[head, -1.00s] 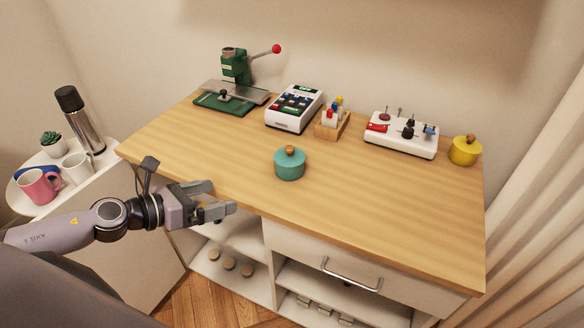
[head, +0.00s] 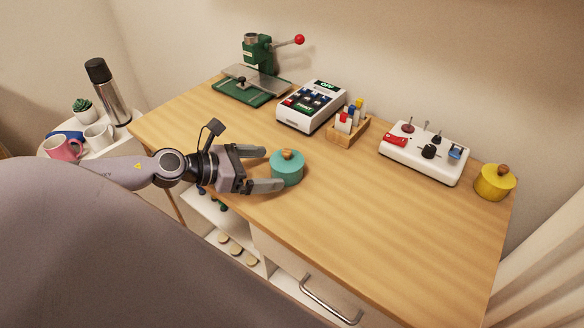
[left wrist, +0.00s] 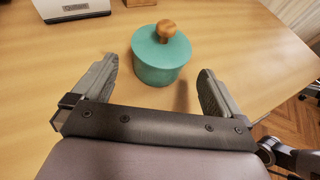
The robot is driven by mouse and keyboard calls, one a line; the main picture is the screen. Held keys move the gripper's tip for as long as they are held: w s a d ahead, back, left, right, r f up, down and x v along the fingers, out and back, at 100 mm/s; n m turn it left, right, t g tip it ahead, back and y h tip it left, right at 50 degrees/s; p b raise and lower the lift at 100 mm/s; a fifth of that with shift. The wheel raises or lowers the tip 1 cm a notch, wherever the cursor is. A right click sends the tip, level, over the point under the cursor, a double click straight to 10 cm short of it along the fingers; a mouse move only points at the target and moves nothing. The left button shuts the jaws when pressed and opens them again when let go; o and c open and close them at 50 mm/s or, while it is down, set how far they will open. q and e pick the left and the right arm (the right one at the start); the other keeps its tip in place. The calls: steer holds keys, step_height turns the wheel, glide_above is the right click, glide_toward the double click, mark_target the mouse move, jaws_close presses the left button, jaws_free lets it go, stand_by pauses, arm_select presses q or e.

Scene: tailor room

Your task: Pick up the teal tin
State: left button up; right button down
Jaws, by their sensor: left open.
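The teal tin (head: 287,172) is a round pot with a wooden knob on its lid. It stands upright on the wooden table, near the front edge. My left gripper (head: 274,168) is open, its two fingers pointing at the tin from the left. In the left wrist view the tin (left wrist: 160,62) sits just ahead of and between the open fingertips (left wrist: 158,76), with room on both sides. No grip on the tin shows. My right gripper is not in any view.
The wooden table (head: 400,215) is bare around the tin. Behind stand a green press (head: 258,60), a white keypad machine (head: 311,105), a wooden holder (head: 347,130) and a white control box (head: 425,155). A yellow tin (head: 494,183) is at the right end.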

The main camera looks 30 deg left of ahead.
mark_target(288, 167)
arm_select(q)
steer(key=shift+w+d+f, duration=0.15)
steer(key=shift+w+d, duration=0.15)
steer(key=shift+w, duration=0.2)
steer(key=shift+w+d+f+p, duration=0.1)
steer(key=shift+w+d+p, duration=0.25)
steer(key=shift+w+p, duration=0.3)
steer(key=p+x, duration=0.1)
steer(key=x, duration=0.1)
steer(key=shift+w+d+f, duration=0.15)
steer(key=shift+w, duration=0.05)
steer(key=shift+w+d+f, duration=0.3)
steer(key=shift+w+f, duration=0.05)
steer(key=shift+w, duration=0.05)
steer(key=c, duration=1)
steer(key=shift+c, duration=0.2)
steer(key=shift+r, duration=0.1)
